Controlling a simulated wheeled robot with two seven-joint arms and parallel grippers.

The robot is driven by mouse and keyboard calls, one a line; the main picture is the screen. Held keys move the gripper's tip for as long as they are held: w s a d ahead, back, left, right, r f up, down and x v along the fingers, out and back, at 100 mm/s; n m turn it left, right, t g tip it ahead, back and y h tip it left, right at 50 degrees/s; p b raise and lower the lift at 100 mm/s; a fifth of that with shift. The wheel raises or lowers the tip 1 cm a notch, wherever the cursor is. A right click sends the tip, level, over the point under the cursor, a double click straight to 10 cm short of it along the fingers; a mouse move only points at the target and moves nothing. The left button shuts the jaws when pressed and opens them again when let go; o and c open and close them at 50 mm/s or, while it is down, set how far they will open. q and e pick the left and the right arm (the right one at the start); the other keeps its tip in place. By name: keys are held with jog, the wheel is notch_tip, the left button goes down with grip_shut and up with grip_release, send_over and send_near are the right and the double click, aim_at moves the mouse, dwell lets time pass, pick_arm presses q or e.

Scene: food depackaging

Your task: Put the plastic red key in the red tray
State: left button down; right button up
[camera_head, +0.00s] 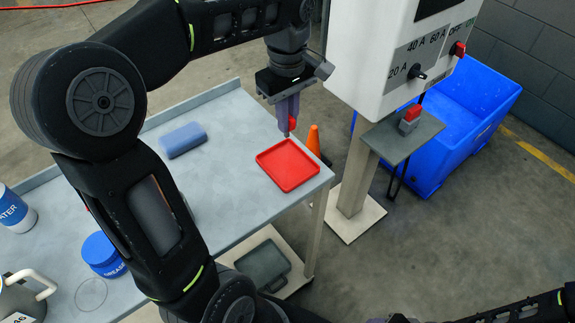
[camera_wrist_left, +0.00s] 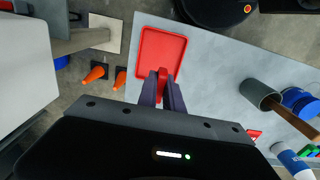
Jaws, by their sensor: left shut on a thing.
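The red tray (camera_head: 288,165) lies on the grey table near its right corner and looks empty. It also shows in the left wrist view (camera_wrist_left: 150,50). My left gripper (camera_head: 289,128) is above the tray's far edge, pointing down. It is shut on the red key (camera_head: 292,123), which shows between the fingertips in the left wrist view (camera_wrist_left: 162,77). There the key overlaps the tray's near edge; its exact height above the tray is hard to tell. My right gripper (camera_head: 394,319) barely shows at the bottom edge; its fingers are cut off.
A white control box (camera_head: 405,60) on a post stands right of the tray, close to my left gripper. A red-topped switch (camera_head: 410,116) sits on its shelf. A blue bin (camera_head: 455,125) and an orange cone (camera_head: 314,141) stand beyond.

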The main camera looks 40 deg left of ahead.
aim_at(287, 137)
pick_arm(q)
jog(key=shift+f, duration=3.15)
jog(key=shift+f+p, duration=0.3)
jog(key=shift+f, duration=1.55)
jog(key=shift+f, duration=0.25)
jog(key=c, duration=1.5)
grip_release()
jog(key=shift+r, duration=0.1)
jog(key=shift+r, duration=0.1)
notch_tip(287, 137, up, 12)
jog(key=shift+r, duration=0.1)
